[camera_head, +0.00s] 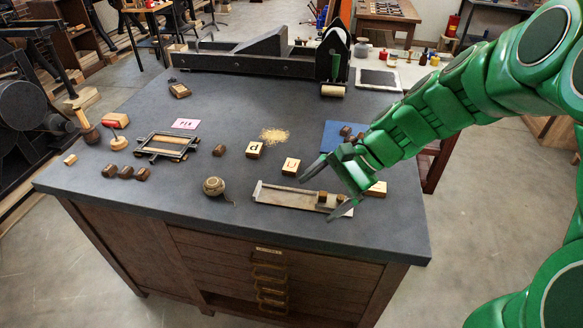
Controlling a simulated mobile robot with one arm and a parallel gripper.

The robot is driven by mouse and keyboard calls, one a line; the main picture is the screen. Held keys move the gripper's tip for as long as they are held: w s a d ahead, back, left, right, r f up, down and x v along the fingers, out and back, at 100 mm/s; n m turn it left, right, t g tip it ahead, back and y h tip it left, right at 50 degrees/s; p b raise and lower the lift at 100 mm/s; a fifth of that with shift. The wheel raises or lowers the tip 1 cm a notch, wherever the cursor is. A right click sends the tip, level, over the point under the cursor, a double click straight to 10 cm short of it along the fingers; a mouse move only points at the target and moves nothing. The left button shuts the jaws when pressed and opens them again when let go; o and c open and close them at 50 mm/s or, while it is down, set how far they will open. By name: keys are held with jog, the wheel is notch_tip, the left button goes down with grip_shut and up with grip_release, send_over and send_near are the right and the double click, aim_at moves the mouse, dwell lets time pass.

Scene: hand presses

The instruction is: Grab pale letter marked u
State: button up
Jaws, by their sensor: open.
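A pale letter block with a red u (291,167) lies flat on the dark tabletop, right of the middle. Another pale block marked d (254,150) lies to its left and a little behind. A third pale block (377,189) sits at the right, partly hidden by my gripper, and its mark cannot be read. My green gripper (317,193) is open, to the right of and nearer than the u block. Its fingers reach over the right end of a composing tray and point left.
The long metal composing tray (286,195) with brown blocks lies in front of the u block. A blue mat (338,138) with brown blocks is behind my gripper. A black frame (167,146) and several brown blocks occupy the left.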

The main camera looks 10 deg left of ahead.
jog(key=w+a+f+m+t+y, duration=0.1)
jog(key=w+a+f+m+y, duration=0.15)
jog(key=w, duration=0.45)
jog(key=w+a+f+m+y, duration=0.1)
jog(key=w+a+f+m, duration=0.15)
jog(key=w, duration=0.35)
jog(key=m+t+y, duration=0.2)
jog(key=m+t, duration=0.1)
jog(key=m, duration=0.4)
send_near(294, 165)
jog(key=shift+w+a+f, duration=0.25)
jog(key=shift+a+f, duration=0.05)
jog(key=shift+a, duration=0.35)
jog(key=shift+w+a+f, duration=0.15)
jog(key=shift+a+f, duration=0.05)
jog(key=shift+a, duration=0.1)
jog(key=shift+s+x, duration=0.1)
jog(key=shift+x, duration=1.7)
jog(key=shift+s+x, duration=0.15)
jog(key=shift+x, duration=1.65)
jog(key=shift+s+r, duration=0.1)
jog(key=shift+c, duration=0.2)
jog(key=c, duration=1)
